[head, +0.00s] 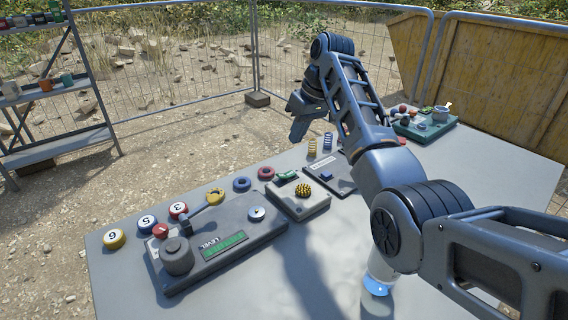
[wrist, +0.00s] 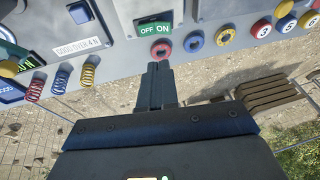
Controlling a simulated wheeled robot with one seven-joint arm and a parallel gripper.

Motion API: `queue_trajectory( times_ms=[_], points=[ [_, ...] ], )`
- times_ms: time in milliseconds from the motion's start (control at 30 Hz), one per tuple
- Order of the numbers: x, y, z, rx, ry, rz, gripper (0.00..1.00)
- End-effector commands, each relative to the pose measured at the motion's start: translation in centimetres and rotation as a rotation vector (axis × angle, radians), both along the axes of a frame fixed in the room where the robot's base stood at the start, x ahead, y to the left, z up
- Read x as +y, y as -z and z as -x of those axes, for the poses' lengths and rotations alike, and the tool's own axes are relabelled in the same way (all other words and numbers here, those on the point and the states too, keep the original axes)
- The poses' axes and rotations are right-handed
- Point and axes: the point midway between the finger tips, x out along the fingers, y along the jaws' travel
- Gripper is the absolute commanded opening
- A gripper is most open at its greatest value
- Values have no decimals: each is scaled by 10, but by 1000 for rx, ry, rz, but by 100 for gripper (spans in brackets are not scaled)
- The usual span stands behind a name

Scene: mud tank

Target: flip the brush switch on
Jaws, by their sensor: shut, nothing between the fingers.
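A grey box (head: 298,206) stands on the table with a green switch (head: 286,175) at its far edge and a round yellow-and-black brush (head: 303,190) on top. In the wrist view the green switch plate (wrist: 153,28) reads OFF on the left and ON on the right. Which way the switch is tipped cannot be told. My gripper (head: 297,132) is shut and empty, above and beyond the far edge of the table in the head view. In the wrist view its fingertips (wrist: 158,66) point toward the switch, apart from it, close to a red ring in the picture.
The red ring (wrist: 164,47), blue ring (wrist: 193,42) and yellow ring (wrist: 224,37) lie near the box. Several springs stand to the left in the wrist view. A grey LEVEL panel (head: 216,262) with a lever lies left in the head view. A green tray (head: 424,131) sits far right.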

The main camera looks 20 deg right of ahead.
Motion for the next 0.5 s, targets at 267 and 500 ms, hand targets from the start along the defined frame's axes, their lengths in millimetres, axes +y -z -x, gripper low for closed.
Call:
queue_trajectory(
  times_ms=[267,500],
  points=[
    [14,53,-12,4,-2,0,0],
    [27,84,-10,2,-2,0,0]
  ],
)
